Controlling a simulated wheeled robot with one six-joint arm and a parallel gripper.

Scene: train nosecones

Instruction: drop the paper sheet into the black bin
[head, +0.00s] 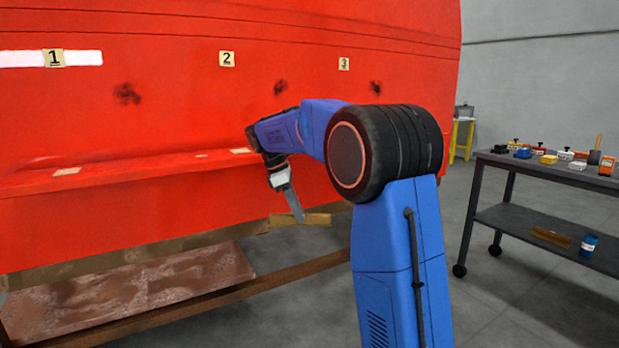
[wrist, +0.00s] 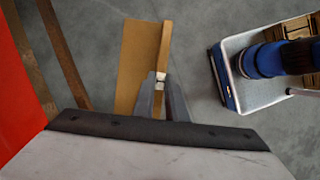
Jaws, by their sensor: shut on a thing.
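The paper sheet (wrist: 134,62) is tan-brown with a bent strip along its right side in the wrist view. My gripper (wrist: 160,82) is shut on its near edge, and the sheet hangs out beyond the fingertips over grey floor. In the head view the sheet (head: 314,219) shows edge-on as a thin tan strip at the tips of my gripper (head: 299,216), below the red ledge. The black bin is not visible in either view.
The red nosecone (head: 180,100) with labels 1, 2 and 3 fills the left. Small tan pieces (head: 67,171) lie on its ledge (head: 130,176). A brown support frame (head: 200,300) stands below. A tool cart (head: 560,172) stands right, with open floor between.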

